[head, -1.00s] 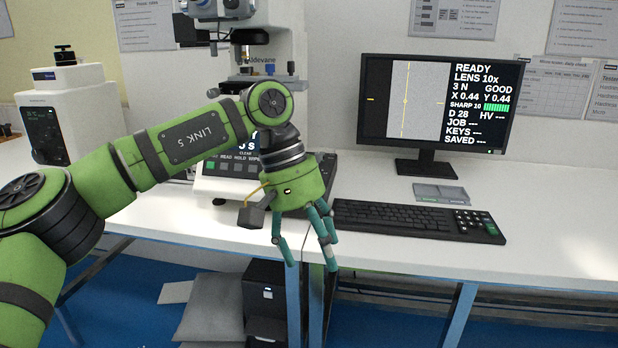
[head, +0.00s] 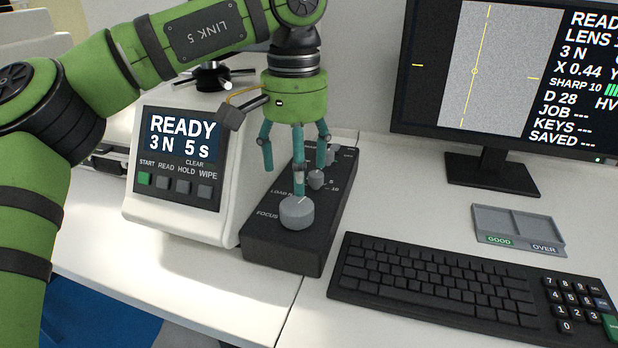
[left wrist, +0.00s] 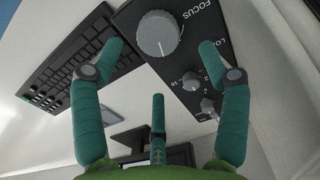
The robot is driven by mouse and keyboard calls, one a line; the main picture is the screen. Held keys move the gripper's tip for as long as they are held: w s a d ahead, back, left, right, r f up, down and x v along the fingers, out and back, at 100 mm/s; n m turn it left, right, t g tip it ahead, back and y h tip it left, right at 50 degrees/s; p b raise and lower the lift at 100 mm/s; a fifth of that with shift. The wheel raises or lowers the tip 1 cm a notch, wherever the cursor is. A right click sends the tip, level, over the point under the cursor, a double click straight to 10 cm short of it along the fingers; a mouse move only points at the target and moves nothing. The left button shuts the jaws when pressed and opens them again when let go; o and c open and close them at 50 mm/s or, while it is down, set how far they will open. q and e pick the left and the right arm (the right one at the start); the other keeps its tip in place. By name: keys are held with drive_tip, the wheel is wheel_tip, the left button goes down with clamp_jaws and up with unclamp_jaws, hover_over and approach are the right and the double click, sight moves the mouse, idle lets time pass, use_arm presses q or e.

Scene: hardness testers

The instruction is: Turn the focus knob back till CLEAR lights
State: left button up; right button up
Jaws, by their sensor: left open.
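The focus knob (head: 297,213) is a large grey dial at the near end of a black control box (head: 283,256) marked FOCUS. My left gripper (head: 298,172) is open and points down above the box, just beyond the knob in the head view; one finger hides part of the knob's far edge. In the left wrist view the knob (left wrist: 157,35) shows between the spread fingers (left wrist: 160,62), with a white index line on its face; I see no finger closed on it. The word CLEAR (head: 195,162) is printed small on the tester panel; I see no glow there.
The white tester (head: 215,222) stands left of the box; its screen reads READY, 3 N, 5 s. Smaller knobs (head: 316,179) sit farther along the box. A keyboard (head: 440,285), a GOOD/OVER tray (head: 515,226) and a monitor (head: 490,165) are to the right.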

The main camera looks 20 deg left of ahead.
sight(297, 205)
use_arm(q)
drive_tip(key=shift+s+f+b, duration=0.15)
drive_tip(key=shift+f+b, duration=0.25)
drive_tip(key=shift+f, duration=1.3)
drive_tip(key=shift+s+f+b, duration=0.1)
drive_tip(key=shift+f+b, duration=0.3)
drive_tip(key=shift+f, duration=1.3)
drive_tip(key=c, duration=1.1)
